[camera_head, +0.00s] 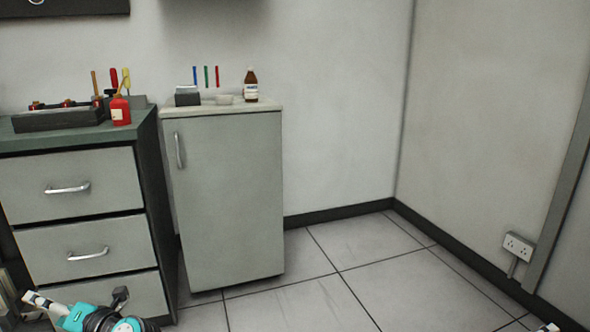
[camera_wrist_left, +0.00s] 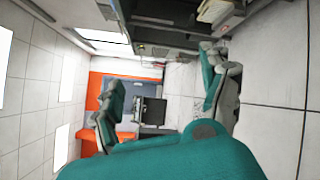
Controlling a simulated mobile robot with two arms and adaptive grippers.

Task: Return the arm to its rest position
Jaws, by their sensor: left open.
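In the head view, part of my left arm (camera_head: 75,317), white, teal and dark, shows low at the left, in front of the drawer cabinet's bottom drawer. In the left wrist view my left gripper (camera_wrist_left: 160,75) has its two teal and grey fingers spread wide, with nothing between them. The left wrist view looks sideways into the room. A small bit of what seems to be my right arm shows at the bottom right edge of the head view; its gripper is out of view.
A drawer cabinet (camera_head: 70,235) with a green top holds a dark rack (camera_head: 60,118) and a red bottle (camera_head: 120,110). Beside it, a pale cabinet (camera_head: 228,200) carries a brown bottle (camera_head: 251,85) and a small grey box (camera_head: 188,96). The tiled floor (camera_head: 385,280) right of it is clear.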

